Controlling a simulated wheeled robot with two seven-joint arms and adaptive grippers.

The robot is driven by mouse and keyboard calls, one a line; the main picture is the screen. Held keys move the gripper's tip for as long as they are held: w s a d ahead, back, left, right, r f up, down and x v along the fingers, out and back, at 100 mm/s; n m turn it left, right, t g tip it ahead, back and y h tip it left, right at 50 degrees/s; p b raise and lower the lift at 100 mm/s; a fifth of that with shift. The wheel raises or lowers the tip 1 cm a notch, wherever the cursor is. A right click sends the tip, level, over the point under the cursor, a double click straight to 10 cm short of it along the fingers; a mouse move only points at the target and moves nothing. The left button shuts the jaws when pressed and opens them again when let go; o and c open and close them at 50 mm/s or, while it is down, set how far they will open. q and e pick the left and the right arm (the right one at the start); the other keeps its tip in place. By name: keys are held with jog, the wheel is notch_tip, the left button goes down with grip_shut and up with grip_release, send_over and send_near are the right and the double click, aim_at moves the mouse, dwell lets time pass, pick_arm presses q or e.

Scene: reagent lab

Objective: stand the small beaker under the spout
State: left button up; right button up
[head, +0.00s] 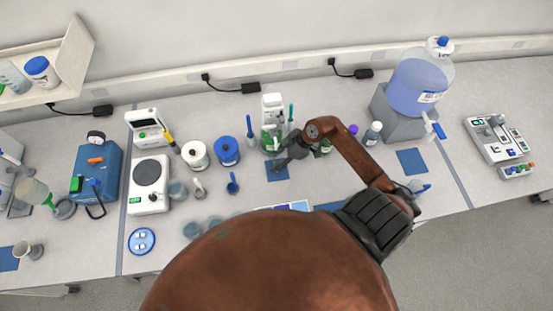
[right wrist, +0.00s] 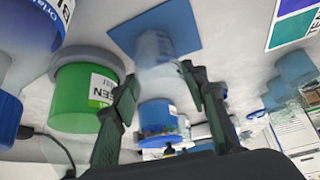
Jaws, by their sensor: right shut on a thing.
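My right gripper (head: 282,160) reaches down over a dark blue mat (head: 277,174) in the middle of the bench. In the right wrist view its two fingers (right wrist: 160,78) are shut on the small beaker (right wrist: 155,48), a clear, faint glass shape seen against the blue mat. In the head view the gripper hides most of the beaker. The spout (head: 437,129) is the tap of a big blue-tinted carboy (head: 420,85) on a grey stand at the right. Another blue mat (head: 412,160) lies below it, with nothing on it. My left gripper is not in view.
A green-filled bottle (right wrist: 82,98) stands close beside the gripper. A bottle (head: 372,134) stands between gripper and carboy stand (head: 401,124). White and blue jars (head: 227,151) stand to the left. A white instrument (head: 497,137) is at the far right.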

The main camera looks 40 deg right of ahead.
jog(key=shift+f, duration=0.1)
jog(key=o, duration=0.6)
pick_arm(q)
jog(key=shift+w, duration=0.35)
pick_arm(e)
jog(key=o, duration=0.3)
jog(key=shift+o, duration=0.2)
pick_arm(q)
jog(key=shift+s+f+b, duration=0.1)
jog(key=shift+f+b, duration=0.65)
pick_arm(e)
jog(key=v, duration=1.2)
